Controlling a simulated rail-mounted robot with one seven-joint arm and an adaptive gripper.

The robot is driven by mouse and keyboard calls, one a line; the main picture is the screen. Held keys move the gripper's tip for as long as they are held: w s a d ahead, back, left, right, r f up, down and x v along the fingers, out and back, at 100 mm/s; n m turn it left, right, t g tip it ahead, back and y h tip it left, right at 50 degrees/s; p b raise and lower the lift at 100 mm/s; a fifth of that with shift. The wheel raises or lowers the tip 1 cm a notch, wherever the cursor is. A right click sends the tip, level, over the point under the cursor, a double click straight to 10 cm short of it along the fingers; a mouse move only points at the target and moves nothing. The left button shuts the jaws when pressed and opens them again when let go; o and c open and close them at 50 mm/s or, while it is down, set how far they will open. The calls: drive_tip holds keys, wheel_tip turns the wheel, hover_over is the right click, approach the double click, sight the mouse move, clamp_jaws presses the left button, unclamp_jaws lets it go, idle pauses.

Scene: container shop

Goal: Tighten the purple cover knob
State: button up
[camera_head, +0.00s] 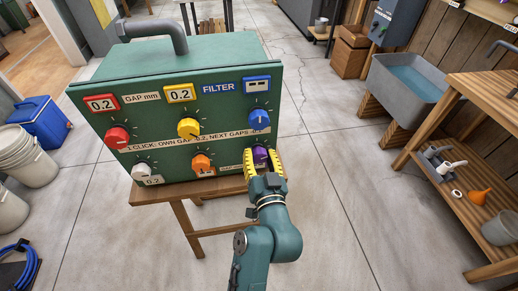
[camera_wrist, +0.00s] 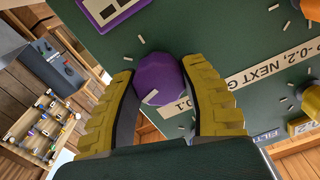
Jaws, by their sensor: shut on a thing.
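The purple cover knob (camera_head: 260,154) is at the lower right of the green panel box (camera_head: 200,75). My gripper (camera_head: 263,168) is in front of it, with its yellow fingers on either side. In the wrist view the purple knob (camera_wrist: 160,80) sits between the two yellow fingers (camera_wrist: 158,92), which are shut on its sides. A light mark shows on the knob's face. Beside the knob is a label, of which "0.1" can be read. A purple-framed display (camera_wrist: 112,10) shows in part at the top of the wrist view.
The box stands on a wooden table (camera_head: 150,192). Close by on the panel are an orange knob (camera_head: 202,163), a blue knob (camera_head: 259,119), a yellow knob (camera_head: 189,128), a red knob (camera_head: 117,137) and a white knob (camera_head: 142,172). A wooden shelf (camera_head: 465,215) stands at right; the floor between is clear.

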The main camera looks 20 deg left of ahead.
drive_tip(key=m+p, duration=0.4)
drive_tip(key=m, duration=0.2)
drive_tip(key=shift+d+r, duration=0.1)
drive_tip(key=shift+r, duration=0.05)
drive_tip(key=m+p, duration=0.2)
drive_tip(key=m, duration=0.2)
drive_tip(key=shift+m+p, duration=0.3)
drive_tip(key=shift+p, duration=0.05)
drive_tip(key=shift+f+m+p, duration=0.2)
drive_tip(key=shift+m+p, duration=0.25)
drive_tip(key=shift+m, duration=0.55)
drive_tip(key=o, duration=1.2)
drive_tip(key=shift+w, duration=0.1)
